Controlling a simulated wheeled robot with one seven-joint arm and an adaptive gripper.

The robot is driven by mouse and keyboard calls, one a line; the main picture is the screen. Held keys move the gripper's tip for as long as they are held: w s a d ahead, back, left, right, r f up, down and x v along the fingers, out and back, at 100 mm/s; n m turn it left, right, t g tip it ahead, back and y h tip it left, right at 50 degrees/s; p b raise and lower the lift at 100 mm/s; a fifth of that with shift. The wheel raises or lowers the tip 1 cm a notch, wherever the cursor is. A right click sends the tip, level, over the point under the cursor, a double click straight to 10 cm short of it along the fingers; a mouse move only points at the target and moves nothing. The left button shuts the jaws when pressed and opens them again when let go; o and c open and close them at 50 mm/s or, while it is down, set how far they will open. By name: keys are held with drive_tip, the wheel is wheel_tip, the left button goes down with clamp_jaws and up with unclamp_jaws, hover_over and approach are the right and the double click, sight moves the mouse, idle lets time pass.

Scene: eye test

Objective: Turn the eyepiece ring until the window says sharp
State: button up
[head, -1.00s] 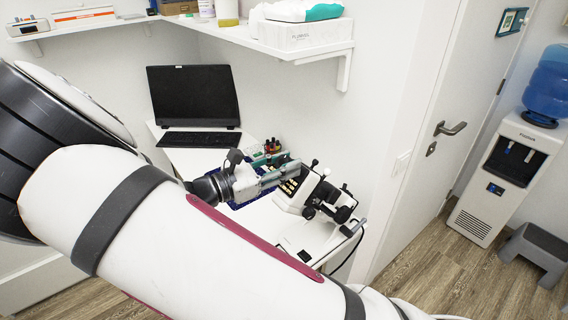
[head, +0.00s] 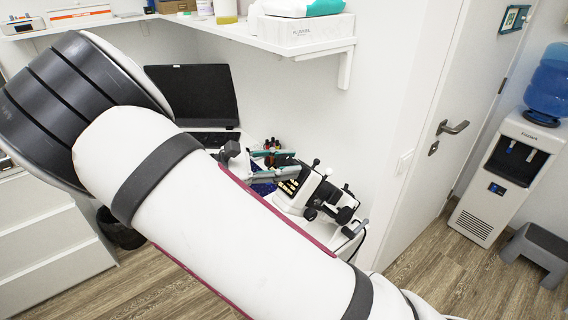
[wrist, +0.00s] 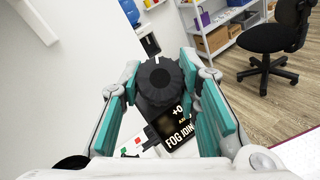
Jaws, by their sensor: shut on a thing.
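The black ridged eyepiece ring (wrist: 160,76) is in the middle of the wrist view, between the teal-padded fingers of my gripper (wrist: 160,68). My gripper is shut on the ring. Below it, a dark window (wrist: 176,128) shows "+0" and larger letters that look like "FOG JOIN"; part of the text is hidden, and I cannot read "sharp" there. In the head view, the white instrument (head: 293,197) with black parts stands on a small table.
A door (head: 450,100) and a water cooler (head: 500,180) are at the right. In the wrist view, an office chair (wrist: 285,30) stands on open floor.

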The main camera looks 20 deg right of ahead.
drive_tip(key=shift+m+g, duration=0.3)
drive_tip(key=shift+m, duration=0.1)
drive_tip(key=o, duration=1.2)
drive_tip(key=shift+a, duration=0.1)
drive_tip(key=a, duration=0.4)
drive_tip(key=w+a, duration=0.1)
drive_tip(key=a, duration=0.2)
drive_tip(key=w+a+r, duration=0.1)
drive_tip(key=a, duration=0.3)
drive_tip(key=shift+a+r, duration=0.1)
drive_tip(key=shift+a, duration=0.25)
